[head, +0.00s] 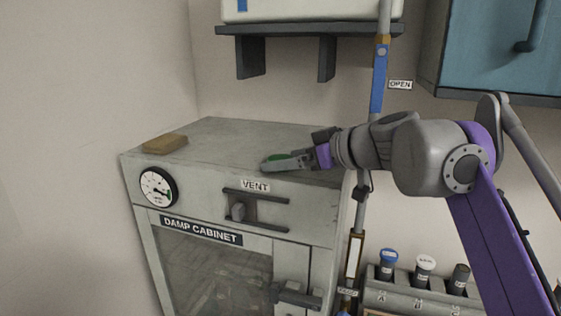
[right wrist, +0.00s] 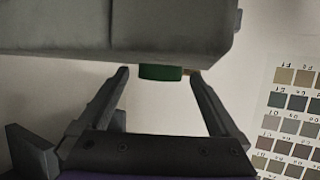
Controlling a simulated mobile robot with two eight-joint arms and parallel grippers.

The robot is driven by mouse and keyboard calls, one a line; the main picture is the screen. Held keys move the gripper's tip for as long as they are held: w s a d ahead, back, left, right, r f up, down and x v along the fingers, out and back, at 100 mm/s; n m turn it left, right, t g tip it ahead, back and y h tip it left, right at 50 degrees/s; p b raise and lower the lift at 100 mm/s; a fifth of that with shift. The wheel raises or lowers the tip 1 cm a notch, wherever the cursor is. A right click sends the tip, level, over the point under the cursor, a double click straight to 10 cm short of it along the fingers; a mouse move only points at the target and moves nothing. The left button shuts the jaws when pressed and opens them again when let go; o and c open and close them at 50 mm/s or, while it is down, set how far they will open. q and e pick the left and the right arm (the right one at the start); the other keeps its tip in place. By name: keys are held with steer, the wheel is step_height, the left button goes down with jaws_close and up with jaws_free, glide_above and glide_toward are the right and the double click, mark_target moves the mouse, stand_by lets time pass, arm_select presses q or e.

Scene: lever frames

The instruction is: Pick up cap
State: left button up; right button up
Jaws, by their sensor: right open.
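A green cap (right wrist: 160,72) shows in the right wrist view, on the edge of the grey cabinet top, which appears upside down there. In the head view, a sliver of green cap (head: 284,157) shows at my right gripper's fingers, mostly hidden by them. My right gripper (head: 272,161) is low over the front right of the cabinet top. In the wrist view its fingers (right wrist: 157,88) are spread, with the cap between and just beyond their tips. I cannot tell if they touch it. My left gripper is not in view.
The damp cabinet (head: 225,140) has a tan block (head: 164,144) at its left and a gauge (head: 158,188) in front. A vertical pipe (head: 378,85) runs by its right side. A shelf (head: 310,30) hangs above. Capped bottles (head: 424,266) stand at lower right.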

steer(key=c, duration=1.4)
steer(key=shift+r, duration=0.1)
